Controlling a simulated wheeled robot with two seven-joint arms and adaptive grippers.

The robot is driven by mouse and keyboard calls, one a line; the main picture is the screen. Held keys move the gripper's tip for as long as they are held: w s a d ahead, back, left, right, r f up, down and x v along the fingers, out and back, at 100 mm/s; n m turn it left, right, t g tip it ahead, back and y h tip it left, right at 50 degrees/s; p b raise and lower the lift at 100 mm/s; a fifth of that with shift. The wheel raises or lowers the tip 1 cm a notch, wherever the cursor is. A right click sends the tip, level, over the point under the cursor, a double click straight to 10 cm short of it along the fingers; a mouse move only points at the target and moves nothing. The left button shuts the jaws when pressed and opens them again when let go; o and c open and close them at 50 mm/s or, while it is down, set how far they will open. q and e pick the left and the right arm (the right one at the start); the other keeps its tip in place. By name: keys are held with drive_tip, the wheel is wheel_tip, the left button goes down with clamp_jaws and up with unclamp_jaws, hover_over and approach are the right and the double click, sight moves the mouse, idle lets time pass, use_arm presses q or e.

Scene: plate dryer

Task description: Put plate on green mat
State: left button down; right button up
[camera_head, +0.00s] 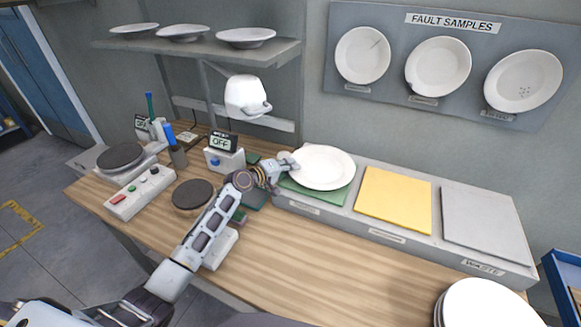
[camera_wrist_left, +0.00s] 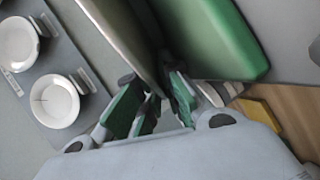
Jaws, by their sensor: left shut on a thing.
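The white plate (camera_head: 325,167) is over the green mat (camera_head: 300,192) and hides most of it. My left gripper (camera_head: 284,164) is shut on the plate's left rim. In the left wrist view its green-padded fingers (camera_wrist_left: 153,108) close around the plate edge (camera_wrist_left: 118,35), and the green mat (camera_wrist_left: 222,40) shows beside the plate. The plate looks nearly level in the head view. I cannot tell whether its underside touches the mat. My right gripper is not in view.
A yellow mat (camera_head: 393,200) and a grey mat (camera_head: 482,222) lie right of the green one on a raised grey ledge. A plate stack (camera_head: 482,305) stands at the lower right. A white lamp-like device (camera_head: 246,96) hangs behind my gripper. The front wooden tabletop (camera_head: 340,262) is clear.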

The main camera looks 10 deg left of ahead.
use_arm(q)
drive_tip(key=c, duration=1.8)
unclamp_jaws()
drive_tip(key=shift+c, duration=0.2)
drive_tip(key=shift+r, duration=0.1)
drive_tip(key=shift+s+a, duration=0.35)
drive_tip(key=shift+s, duration=0.15)
drive_tip(key=v, duration=1.1)
drive_tip(key=shift+b, duration=0.4)
drive_tip(key=shift+r, duration=0.1)
